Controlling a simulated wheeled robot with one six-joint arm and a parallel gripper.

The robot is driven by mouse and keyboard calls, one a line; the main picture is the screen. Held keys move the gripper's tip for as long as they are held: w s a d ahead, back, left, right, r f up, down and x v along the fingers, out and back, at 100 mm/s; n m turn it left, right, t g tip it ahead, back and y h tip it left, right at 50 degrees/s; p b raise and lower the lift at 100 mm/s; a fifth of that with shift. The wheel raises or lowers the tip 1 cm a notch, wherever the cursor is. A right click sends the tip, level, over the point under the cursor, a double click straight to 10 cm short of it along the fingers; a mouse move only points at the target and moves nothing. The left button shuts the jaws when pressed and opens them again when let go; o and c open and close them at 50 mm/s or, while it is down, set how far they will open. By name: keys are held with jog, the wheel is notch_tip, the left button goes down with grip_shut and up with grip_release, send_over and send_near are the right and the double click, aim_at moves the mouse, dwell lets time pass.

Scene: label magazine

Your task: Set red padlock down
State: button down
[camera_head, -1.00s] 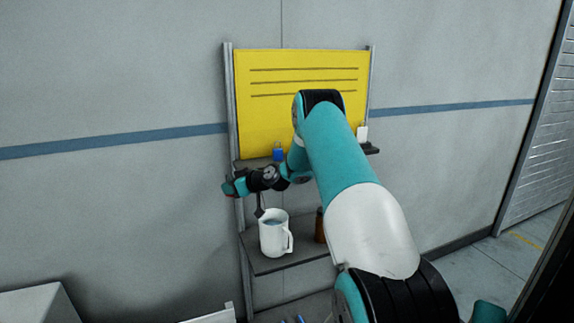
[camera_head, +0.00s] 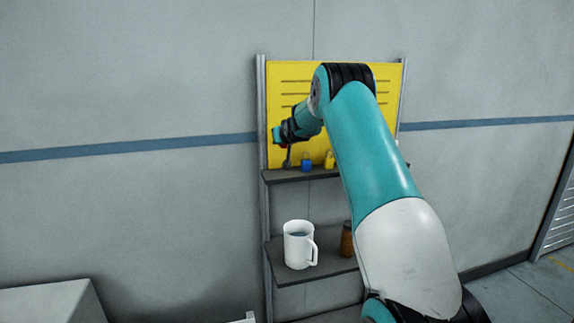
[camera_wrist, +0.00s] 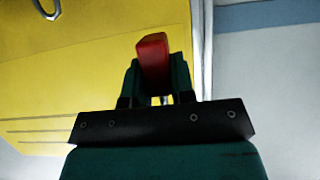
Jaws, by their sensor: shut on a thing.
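The red padlock (camera_wrist: 153,54) is between the fingers of my gripper (camera_wrist: 155,82) in the wrist view, its red body sticking out past the fingertips. Its shackle cannot be made out. In the head view my gripper (camera_head: 281,146) is at the left end of the upper shelf (camera_head: 285,175), in front of the yellow board (camera_head: 297,73) and above the shelf surface. Only a speck of red shows there. A blue padlock (camera_head: 306,166) and a yellow padlock (camera_head: 329,161) stand on that shelf to the right of my gripper.
A white mug (camera_head: 298,246) and a brown bottle (camera_head: 347,240) stand on the lower shelf (camera_head: 290,277). A metal post (camera_head: 263,120) bounds the rack at left. My arm hides the right part of the shelves. A grey metal loop (camera_wrist: 47,10) shows at the wrist view's top left.

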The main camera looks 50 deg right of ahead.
aim_at(283, 176)
notch_tip(283, 176, down, 11)
jog(key=p, duration=0.2)
jog(key=shift+p, duration=0.4)
jog(key=c, duration=1)
grip_release()
jog(key=shift+o, duration=0.2)
jog(key=shift+r, duration=0.1)
